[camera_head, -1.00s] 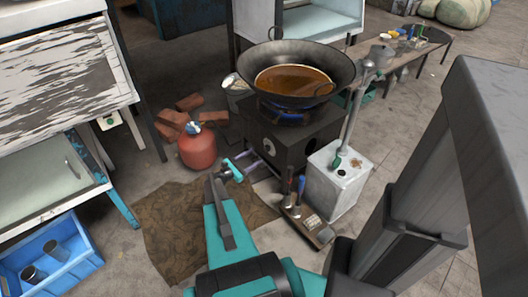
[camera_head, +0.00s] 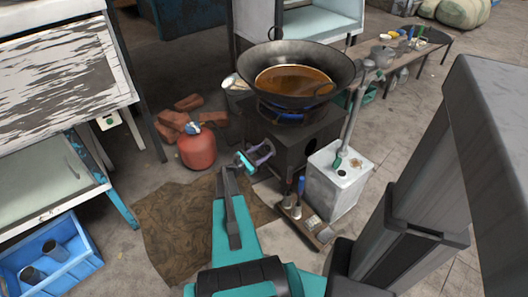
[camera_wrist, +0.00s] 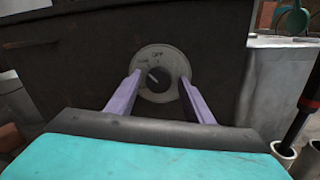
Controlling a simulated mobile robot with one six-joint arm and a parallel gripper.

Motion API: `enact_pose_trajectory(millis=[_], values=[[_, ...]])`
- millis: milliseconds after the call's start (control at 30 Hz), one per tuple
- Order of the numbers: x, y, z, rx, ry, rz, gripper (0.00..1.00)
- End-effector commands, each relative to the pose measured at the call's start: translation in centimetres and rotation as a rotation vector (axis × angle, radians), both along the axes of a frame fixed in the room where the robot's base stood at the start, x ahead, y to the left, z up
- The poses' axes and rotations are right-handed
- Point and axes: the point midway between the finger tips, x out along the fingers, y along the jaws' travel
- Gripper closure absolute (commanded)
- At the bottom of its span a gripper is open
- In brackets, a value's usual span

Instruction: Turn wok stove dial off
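The wok stove (camera_head: 302,150) is a dark box with a large wok (camera_head: 345,75) of brown liquid on top. Blue shows under the wok at the burner. The stove dial (camera_wrist: 155,88) is a round knob on a pale ring on the stove's front. The ring reads OFF at the top, and the knob's pale mark points to the upper left. My gripper (camera_wrist: 158,78) is open, its purple fingers on either side of the dial; contact cannot be told. In the head view my gripper (camera_head: 265,152) is at the stove's front and largely hides the dial.
A red gas canister (camera_head: 197,150) stands left of the stove, with bricks (camera_head: 187,103) behind it. A white metal can (camera_head: 337,180) stands close on the right, with a rack of tools (camera_head: 303,220) in front. A brown mat (camera_head: 175,235) lies on the floor.

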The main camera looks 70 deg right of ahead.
Motion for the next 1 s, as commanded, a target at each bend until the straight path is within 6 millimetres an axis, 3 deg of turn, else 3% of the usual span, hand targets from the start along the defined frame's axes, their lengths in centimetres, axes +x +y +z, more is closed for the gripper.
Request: enact_pose_trajectory(millis=[33,200,667,1000], values=[[0.00,0.01,0.01,0.000,0.000,0.000,0.62],[-0.02,0.04,-0.01,0.000,0.000,-0.001,0.90],[-0.02,0.18,-0.24,-0.030,-0.047,-0.002,0.90],[-0.08,0.36,-0.58,-0.131,-0.202,-0.004,0.90]])
